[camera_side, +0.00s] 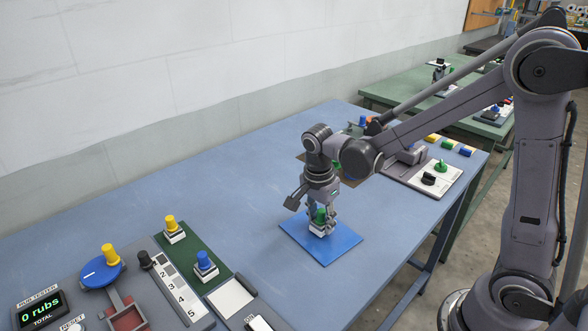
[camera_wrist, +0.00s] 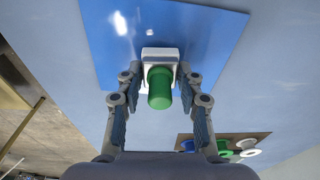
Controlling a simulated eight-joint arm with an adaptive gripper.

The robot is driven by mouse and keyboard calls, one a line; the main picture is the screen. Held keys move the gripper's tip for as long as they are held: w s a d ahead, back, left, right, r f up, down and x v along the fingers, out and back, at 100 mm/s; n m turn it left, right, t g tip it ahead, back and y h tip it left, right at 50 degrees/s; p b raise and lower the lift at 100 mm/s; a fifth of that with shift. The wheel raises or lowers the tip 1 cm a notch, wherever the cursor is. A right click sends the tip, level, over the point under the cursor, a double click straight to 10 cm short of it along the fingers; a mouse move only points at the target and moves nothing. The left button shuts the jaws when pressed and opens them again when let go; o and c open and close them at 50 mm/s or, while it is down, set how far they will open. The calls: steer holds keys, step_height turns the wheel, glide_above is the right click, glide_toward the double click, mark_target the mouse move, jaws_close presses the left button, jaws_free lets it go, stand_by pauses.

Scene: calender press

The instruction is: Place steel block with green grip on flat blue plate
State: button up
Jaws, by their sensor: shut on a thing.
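The flat blue plate (camera_side: 340,247) lies on the table below my gripper. It also shows in the wrist view (camera_wrist: 212,38). The steel block with green grip (camera_side: 317,231) is over the middle of the plate, upright, its pale base down. In the wrist view its green grip (camera_wrist: 160,92) stands between my fingers, with the pale base around it. My gripper (camera_side: 321,218) points down and is shut on the block. I cannot tell whether the base touches the plate or hangs just above it. My fingers hide part of the grip in the side view.
A green mat (camera_side: 200,262) with yellow- and blue-gripped blocks lies at the front left, next to a numbered strip and the rub tester display (camera_side: 40,307). A brown board (camera_wrist: 222,147) with several colored grips lies behind. The table left of the plate is clear.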

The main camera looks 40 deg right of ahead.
mark_target(317, 225)
steer(key=shift+f, duration=0.25)
steer(key=o, duration=1.2)
steer(key=shift+r, duration=0.1)
step_height(317, 225, up, 12)
steer(key=a, duration=0.1)
steer(key=s+n+t, duration=0.2)
steer(key=s+n, duration=0.1)
steer(key=n, duration=0.3)
steer(key=s+f+n+t+y, duration=0.1)
steer(key=s+n+t, duration=0.1)
steer(key=n, duration=0.4)
steer(key=s+d+n+t, duration=0.1)
steer(key=s+n+t, duration=0.2)
steer(key=n, duration=0.3)
steer(key=shift+s+f, duration=0.2)
steer(key=shift+s, duration=0.4)
